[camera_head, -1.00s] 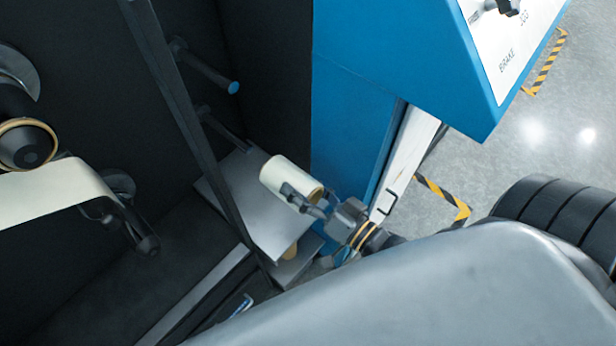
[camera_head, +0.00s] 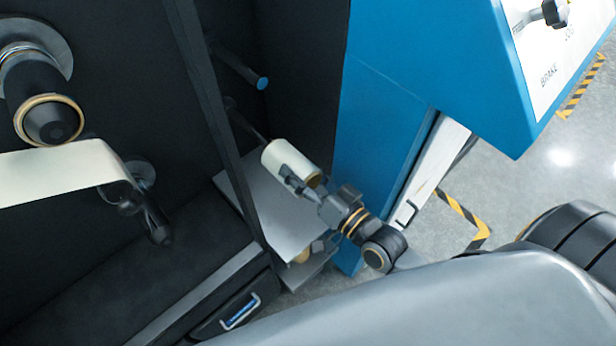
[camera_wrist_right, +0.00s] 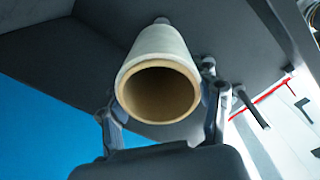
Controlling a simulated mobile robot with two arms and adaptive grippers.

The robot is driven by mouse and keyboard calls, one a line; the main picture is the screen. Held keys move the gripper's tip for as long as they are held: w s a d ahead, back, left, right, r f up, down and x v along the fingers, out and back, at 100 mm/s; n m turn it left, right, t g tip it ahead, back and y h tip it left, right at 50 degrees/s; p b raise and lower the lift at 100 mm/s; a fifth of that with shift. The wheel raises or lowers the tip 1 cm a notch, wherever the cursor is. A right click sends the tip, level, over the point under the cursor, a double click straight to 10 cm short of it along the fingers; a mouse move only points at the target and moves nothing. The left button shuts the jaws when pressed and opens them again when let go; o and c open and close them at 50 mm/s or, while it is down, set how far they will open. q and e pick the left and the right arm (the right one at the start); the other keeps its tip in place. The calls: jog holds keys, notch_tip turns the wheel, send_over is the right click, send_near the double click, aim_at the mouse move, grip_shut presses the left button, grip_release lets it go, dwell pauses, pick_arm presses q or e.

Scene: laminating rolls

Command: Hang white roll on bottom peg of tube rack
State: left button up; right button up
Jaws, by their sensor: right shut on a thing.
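The white roll (camera_head: 286,160) is a short tube with a tan core. My right gripper (camera_head: 302,184) is shut on its near end, and the roll is held tilted above a grey shelf. The tube rack's upper peg (camera_head: 240,66) has a blue tip. The lower, dark peg (camera_head: 245,124) runs to the roll's far end; I cannot tell whether its tip is inside. In the right wrist view, the roll (camera_wrist_right: 158,48) points its open core at the camera, between the fingers of my right gripper (camera_wrist_right: 163,110). My left gripper is not in view.
A dark upright post (camera_head: 215,110) stands left of the rack. A blue machine cabinet (camera_head: 385,120) is close on the right. The grey shelf (camera_head: 270,210) is below, with a tan roll end (camera_head: 301,256) beneath it. Machine rollers with a white web (camera_head: 60,172) are at left.

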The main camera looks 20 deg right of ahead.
aim_at(255, 129)
jog(key=shift+b+x, duration=0.4)
jog(key=shift+x, duration=2.4)
jog(key=shift+p+x, duration=0.35)
jog(key=shift+x, duration=4.65)
jog(key=shift+w+r+b, duration=0.15)
jog(key=shift+r+b, duration=0.05)
jog(key=shift+b, duration=0.1)
